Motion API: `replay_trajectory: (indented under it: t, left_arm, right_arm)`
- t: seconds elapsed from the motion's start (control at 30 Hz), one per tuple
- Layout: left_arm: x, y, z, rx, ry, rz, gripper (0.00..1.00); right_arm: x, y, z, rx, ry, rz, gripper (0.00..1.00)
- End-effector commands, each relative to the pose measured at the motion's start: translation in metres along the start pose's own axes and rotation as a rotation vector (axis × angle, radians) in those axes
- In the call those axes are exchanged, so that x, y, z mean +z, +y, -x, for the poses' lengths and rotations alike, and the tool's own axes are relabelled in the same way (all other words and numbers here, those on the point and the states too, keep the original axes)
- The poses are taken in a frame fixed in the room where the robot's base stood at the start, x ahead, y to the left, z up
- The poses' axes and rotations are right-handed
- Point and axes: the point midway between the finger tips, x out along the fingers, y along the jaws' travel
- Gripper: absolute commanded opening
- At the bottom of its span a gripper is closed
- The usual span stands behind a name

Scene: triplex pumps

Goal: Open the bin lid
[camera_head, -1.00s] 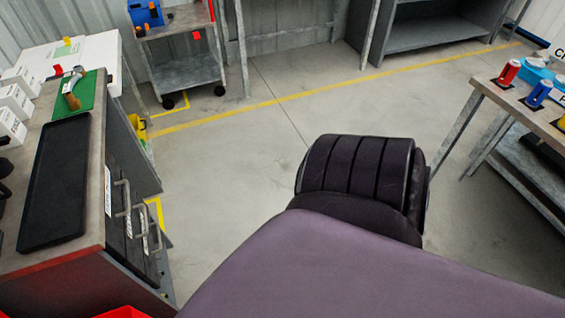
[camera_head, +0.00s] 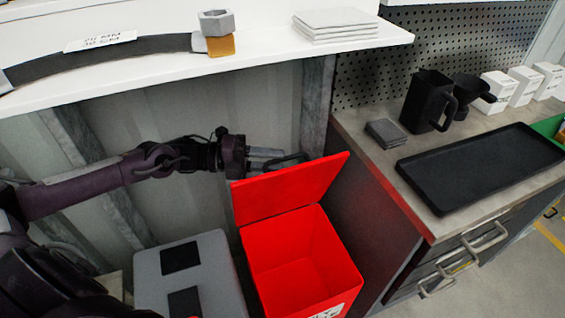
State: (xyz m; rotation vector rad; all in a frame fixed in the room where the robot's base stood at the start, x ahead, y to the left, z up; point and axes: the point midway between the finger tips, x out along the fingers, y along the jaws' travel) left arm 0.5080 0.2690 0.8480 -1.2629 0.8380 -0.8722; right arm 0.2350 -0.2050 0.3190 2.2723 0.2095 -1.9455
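The red bin (camera_head: 303,262) stands on the floor against the workbench's left side, and I see down into its empty-looking inside. Its red lid (camera_head: 290,190) is raised and tilted up at the back, so the mouth is uncovered. My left gripper (camera_head: 277,158) is at the lid's upper edge, coming in from the left. A dark curved piece, perhaps the lid's handle, shows at its fingertips. The lid hides part of the fingers, and I cannot tell whether they are closed on it. My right gripper is not in view.
A grey bin (camera_head: 190,270) with black patches stands left of the red one. A white shelf (camera_head: 150,70) overhangs the arm, holding a hose and a nut. The workbench (camera_head: 385,170) at right carries a black tray (camera_head: 480,165), a black jug (camera_head: 428,100) and white boxes.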

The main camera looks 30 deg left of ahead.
Motion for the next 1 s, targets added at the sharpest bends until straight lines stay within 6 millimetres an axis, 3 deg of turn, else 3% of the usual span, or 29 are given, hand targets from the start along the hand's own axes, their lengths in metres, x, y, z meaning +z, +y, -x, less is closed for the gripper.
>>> replay_trajectory:
  t: [0.2,0.47,0.73,1.0]
  left_arm:
    - [0.0,-0.001,-0.017,-0.002,0.0,-0.001,0.33]
    - [0.0,0.0,-0.019,0.001,0.0,0.001,0.33]
    - [0.0,0.0,-0.018,0.001,0.0,0.001,0.01]
    - [0.0,0.0,-0.018,0.001,0.0,0.001,0.0]
  right_arm:
    - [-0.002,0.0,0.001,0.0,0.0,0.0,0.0]
    - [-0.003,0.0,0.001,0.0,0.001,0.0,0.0]
    - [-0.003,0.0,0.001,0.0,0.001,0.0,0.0]
    - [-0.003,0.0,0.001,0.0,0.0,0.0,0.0]
